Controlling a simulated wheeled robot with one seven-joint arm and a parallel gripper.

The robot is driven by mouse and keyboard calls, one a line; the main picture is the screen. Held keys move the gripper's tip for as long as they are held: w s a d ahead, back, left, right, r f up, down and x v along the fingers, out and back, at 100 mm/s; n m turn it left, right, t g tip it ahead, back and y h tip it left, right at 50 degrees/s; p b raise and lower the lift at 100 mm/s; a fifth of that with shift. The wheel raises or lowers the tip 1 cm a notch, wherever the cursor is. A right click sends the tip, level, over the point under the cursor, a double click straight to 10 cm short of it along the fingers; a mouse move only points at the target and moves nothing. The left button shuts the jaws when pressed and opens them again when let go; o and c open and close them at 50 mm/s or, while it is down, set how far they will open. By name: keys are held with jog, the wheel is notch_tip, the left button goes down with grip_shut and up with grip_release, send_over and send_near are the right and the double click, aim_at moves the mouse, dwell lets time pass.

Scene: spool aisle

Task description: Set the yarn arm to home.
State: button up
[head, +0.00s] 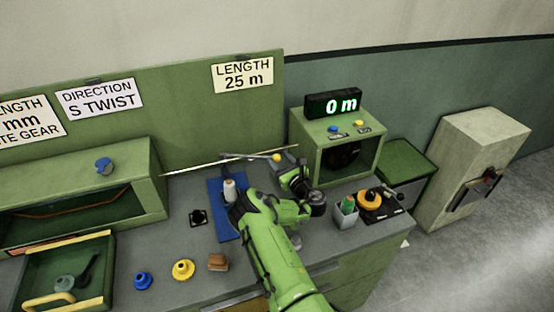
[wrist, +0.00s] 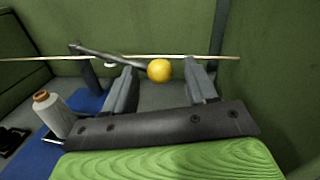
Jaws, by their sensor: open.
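The yarn arm (wrist: 112,58) is a thin grey lever with a yellow ball knob (wrist: 159,70) at its end. In the wrist view the lever runs from a post at the left toward the right, and the ball appears between my two open fingers, not visibly touching either. My gripper (wrist: 162,78) is open. In the head view the yarn arm (head: 250,156) shows with its yellow ball (head: 277,158) just left of my wrist; my fingertips are hard to make out there. A pale strand or rod (wrist: 215,57) runs across behind the ball.
A white spool (head: 229,190) stands on the blue mat (head: 219,208). A green cabinet (head: 310,147) with a "0 m" display (head: 333,103) stands right of my wrist. A grey cup (head: 345,217) and a black and orange device (head: 379,202) are at the right. Knobs and an open drawer (head: 100,256) lie front left.

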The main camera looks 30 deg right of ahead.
grip_shut()
jog(key=shift+a, duration=0.15)
